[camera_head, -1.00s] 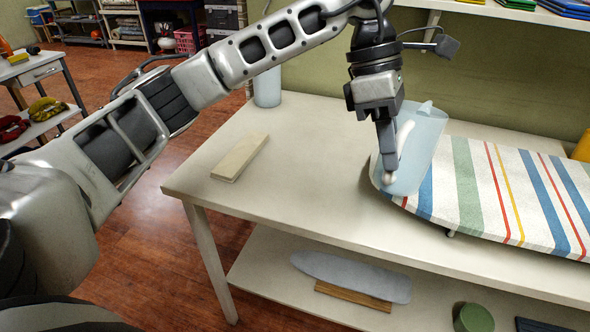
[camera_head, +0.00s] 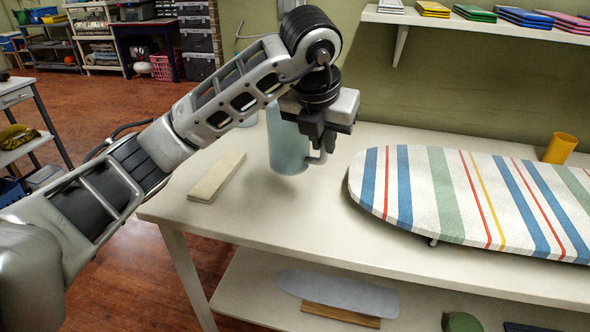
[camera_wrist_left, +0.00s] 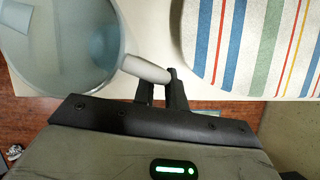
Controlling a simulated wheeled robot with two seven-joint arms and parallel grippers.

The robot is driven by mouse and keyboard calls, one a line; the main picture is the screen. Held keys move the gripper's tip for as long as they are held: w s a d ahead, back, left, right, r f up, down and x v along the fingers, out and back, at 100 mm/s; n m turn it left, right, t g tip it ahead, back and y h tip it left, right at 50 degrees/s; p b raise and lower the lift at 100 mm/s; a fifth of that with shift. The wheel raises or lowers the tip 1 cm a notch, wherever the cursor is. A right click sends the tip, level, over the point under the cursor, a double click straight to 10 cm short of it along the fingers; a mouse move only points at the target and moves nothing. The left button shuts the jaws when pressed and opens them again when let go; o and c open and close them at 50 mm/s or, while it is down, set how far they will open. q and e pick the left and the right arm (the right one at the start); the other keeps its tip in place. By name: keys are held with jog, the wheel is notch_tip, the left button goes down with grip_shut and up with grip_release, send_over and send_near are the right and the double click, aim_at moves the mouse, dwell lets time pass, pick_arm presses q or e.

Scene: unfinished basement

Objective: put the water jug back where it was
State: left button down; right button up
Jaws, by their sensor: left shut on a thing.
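The water jug (camera_head: 288,150) is a translucent pale-blue vessel with a whitish handle. It is upright over the left part of the white table (camera_head: 240,208), between a flat beige block and the striped ironing board. My left gripper (camera_head: 316,146) is shut on the jug's handle, to the right of its body. In the left wrist view the gripper (camera_wrist_left: 163,82) pinches the white handle, and the jug's round open top (camera_wrist_left: 62,45) is at upper left. My right gripper is not in view.
The striped ironing board (camera_head: 460,200) covers the table's right side. The beige block (camera_head: 217,176) lies left of the jug. A yellow cup (camera_head: 561,148) stands at the back right. A wall shelf (camera_head: 480,22) holds coloured stacks. The front left tabletop is clear.

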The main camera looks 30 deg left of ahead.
aim_at(299, 167)
pick_arm(q)
jog(key=w+a+f, duration=0.1)
jog(key=a+f, duration=0.2)
jog(key=f, duration=0.1)
jog(key=w+a+f, duration=0.1)
jog(key=a+f, duration=0.1)
jog(key=shift+w+a+f, duration=0.1)
jog(key=shift+w+a, duration=0.2)
jog(key=shift+a, duration=0.05)
jog(key=f, duration=0.3)
jog(key=shift+w+a+f, duration=0.1)
jog(key=shift+a+f, duration=0.1)
jog(key=shift+f, duration=0.05)
jog(key=c, duration=1.4)
grip_release()
jog(key=shift+c, duration=0.2)
